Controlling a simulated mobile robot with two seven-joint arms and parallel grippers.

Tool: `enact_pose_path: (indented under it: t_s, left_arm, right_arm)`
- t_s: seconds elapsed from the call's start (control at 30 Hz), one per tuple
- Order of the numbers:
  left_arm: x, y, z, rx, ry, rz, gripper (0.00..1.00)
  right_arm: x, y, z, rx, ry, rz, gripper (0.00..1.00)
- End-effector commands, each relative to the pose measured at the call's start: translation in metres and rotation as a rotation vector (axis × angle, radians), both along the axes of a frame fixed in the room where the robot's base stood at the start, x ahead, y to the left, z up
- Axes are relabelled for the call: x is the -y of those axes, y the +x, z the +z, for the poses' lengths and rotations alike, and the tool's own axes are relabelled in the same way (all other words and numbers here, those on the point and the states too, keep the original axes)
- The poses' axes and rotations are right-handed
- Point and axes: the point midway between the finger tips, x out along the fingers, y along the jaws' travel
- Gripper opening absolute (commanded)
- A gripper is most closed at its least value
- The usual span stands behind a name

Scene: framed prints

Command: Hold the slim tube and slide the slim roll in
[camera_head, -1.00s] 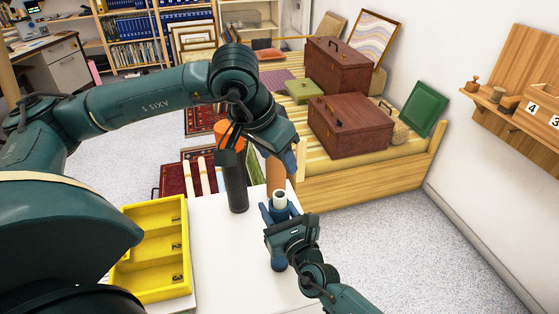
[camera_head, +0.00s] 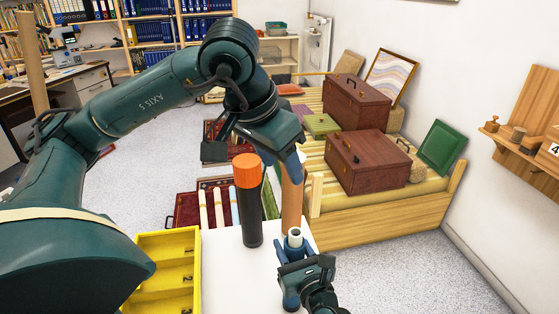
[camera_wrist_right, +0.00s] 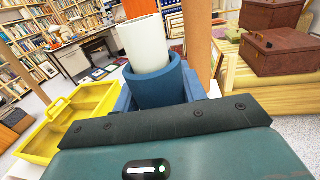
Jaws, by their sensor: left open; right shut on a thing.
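The slim tube is blue (camera_wrist_right: 156,92) and stands upright. A slim white roll (camera_wrist_right: 146,45) stands in its mouth with its upper part sticking out; how deep it goes is hidden. In the head view the white roll (camera_head: 295,238) shows at the tube's top. My right gripper (camera_head: 298,268) is shut on the blue tube, at the near edge of the white table. My left gripper (camera_head: 255,158) is open and empty, higher up and beyond the roll, apart from it. Its fingers point down near the orange cap of a black tube.
A black tube with an orange cap (camera_head: 252,215) and a brown tube (camera_head: 292,205) stand upright close behind the blue tube. A yellow tray (camera_head: 167,243) with compartments lies at the left of the white table (camera_head: 225,270). A wooden bench with brown cases (camera_head: 368,160) stands beyond.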

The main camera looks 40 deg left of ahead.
Motion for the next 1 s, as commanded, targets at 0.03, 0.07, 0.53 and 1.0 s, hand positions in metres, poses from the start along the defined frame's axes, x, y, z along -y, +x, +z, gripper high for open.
enact_pose_path:
  t_s: [0.03, 0.07, 0.53, 1.0]
  left_arm:
    - [0.0001, 0.0001, -0.0002, 0.0, 0.0, 0.0, 0.51]
    - [0.0001, 0.0001, -0.0002, 0.0, 0.0, 0.0, 0.51]
    - [0.0001, 0.0001, -0.0003, 0.0, 0.0, 0.0, 0.51]
    - [0.0, 0.0001, -0.0003, 0.0, 0.0, 0.0, 0.51]
  right_arm:
    - [0.0001, 0.0, -0.0004, -0.001, -0.001, 0.0, 0.13]
    - [0.0001, -0.0001, -0.0003, -0.001, -0.001, 0.0, 0.13]
    - [0.0001, 0.0, -0.0003, -0.001, -0.001, 0.0, 0.56]
    - [0.0035, -0.0021, -0.0006, -0.002, 0.001, -0.001, 0.67]
